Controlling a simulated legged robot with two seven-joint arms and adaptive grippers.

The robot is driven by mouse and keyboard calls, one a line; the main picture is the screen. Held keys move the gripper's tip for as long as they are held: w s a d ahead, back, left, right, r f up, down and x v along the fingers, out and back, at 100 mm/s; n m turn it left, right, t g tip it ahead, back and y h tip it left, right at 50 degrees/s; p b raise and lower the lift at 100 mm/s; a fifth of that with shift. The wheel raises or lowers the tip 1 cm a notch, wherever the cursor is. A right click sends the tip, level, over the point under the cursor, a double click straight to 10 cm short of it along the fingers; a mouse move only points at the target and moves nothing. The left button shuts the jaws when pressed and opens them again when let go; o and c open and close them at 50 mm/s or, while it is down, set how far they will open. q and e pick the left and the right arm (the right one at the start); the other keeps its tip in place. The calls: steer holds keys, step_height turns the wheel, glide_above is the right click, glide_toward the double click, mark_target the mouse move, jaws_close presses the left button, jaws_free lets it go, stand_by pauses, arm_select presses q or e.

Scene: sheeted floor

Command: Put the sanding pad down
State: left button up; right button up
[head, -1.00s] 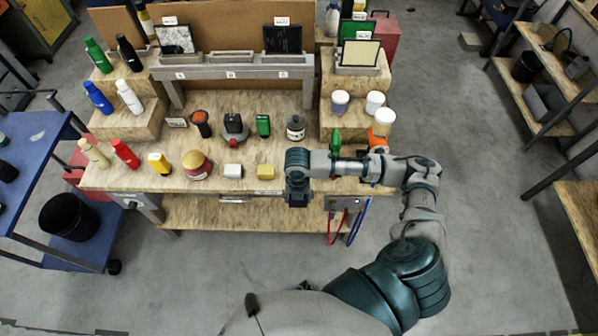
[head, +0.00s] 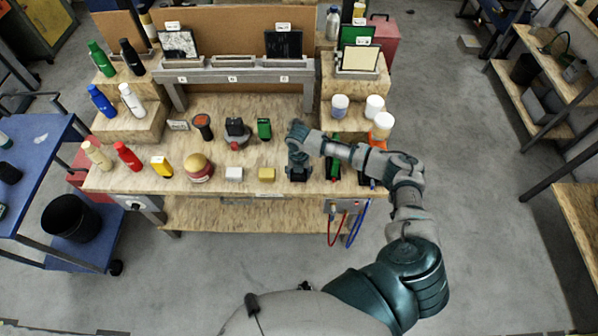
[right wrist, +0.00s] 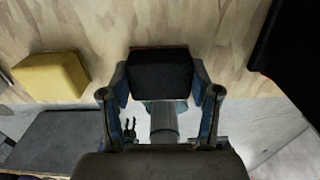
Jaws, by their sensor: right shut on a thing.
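The sanding pad appears to be the dark block (right wrist: 160,72) between my right fingers in the right wrist view. My right gripper (right wrist: 160,92) is shut on it, one finger on each side. In the head view the right gripper (head: 298,174) is low over the front edge of the wooden workbench (head: 215,188), right of a yellow block (head: 266,174). In that view the pad is hard to tell from the dark gripper. I cannot tell whether it touches the bench top. My left gripper is not in view.
A white block (head: 234,174) and a red-and-yellow round item (head: 199,168) stand left of the yellow block. White jars (head: 374,106) sit on the right step.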

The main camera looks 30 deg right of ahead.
steer(key=o, duration=1.2)
steer(key=shift+d+f, duration=0.2)
steer(key=shift+d, duration=0.15)
